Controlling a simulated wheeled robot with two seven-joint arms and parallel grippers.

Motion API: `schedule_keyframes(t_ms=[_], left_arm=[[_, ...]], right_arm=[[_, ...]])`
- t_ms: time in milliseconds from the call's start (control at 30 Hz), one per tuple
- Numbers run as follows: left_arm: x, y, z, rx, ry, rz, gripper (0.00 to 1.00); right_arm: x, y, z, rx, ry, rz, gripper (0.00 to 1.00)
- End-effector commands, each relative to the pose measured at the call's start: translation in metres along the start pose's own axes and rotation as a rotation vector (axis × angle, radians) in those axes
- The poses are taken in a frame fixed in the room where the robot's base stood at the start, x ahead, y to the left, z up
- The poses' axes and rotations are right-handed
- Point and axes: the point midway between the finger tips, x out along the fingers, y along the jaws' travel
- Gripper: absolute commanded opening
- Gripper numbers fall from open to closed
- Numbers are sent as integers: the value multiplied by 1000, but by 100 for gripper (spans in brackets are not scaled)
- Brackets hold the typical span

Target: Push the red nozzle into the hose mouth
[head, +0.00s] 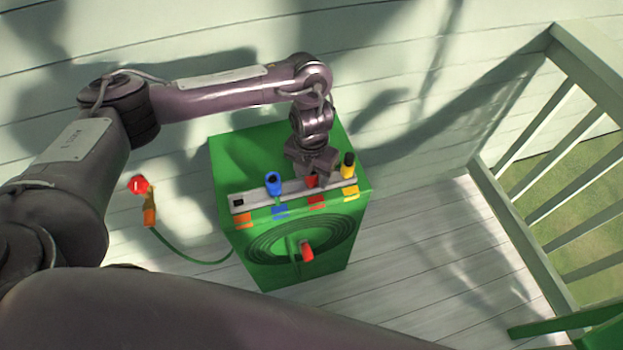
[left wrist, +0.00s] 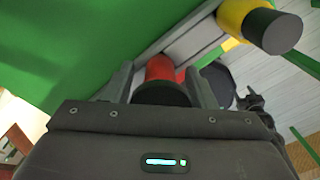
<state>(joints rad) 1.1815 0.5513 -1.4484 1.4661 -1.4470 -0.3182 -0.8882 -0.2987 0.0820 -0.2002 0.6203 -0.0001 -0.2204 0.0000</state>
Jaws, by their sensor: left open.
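The red nozzle (head: 312,181) stands in the grey rail (head: 240,204) on top of the green box, mostly hidden by my left gripper in the head view. My left gripper (head: 314,172) is pointed down over it and open. In the left wrist view the red nozzle (left wrist: 161,69), with its black end, lies between the two parted fingers; I cannot tell whether they touch it. A red-orange hose end (head: 306,251) sticks out at the middle of the coiled hose on the box's front; its opening is not clear.
A blue nozzle (head: 274,184) and a yellow nozzle (head: 348,166) stand on either side in the rail. The yellow one (left wrist: 262,25) is close in the left wrist view. A red tap (head: 138,185) with a green hose is at the left wall. A railing (head: 540,130) stands right.

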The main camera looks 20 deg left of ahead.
Motion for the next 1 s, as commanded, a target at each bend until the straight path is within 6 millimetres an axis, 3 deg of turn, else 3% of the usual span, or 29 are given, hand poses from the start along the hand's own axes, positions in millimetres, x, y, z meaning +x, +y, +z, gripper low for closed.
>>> schedule_keyframes(t_ms=[167,433,1000], left_arm=[[-1,0,0,0,0,0,51],[-1,0,0,0,0,0,19],[-9,0,0,-1,-1,-1,19]], right_arm=[[-1,0,0,0,0,0,56],[-1,0,0,0,0,0,56],[-7,-3,0,2,0,-4,56]])
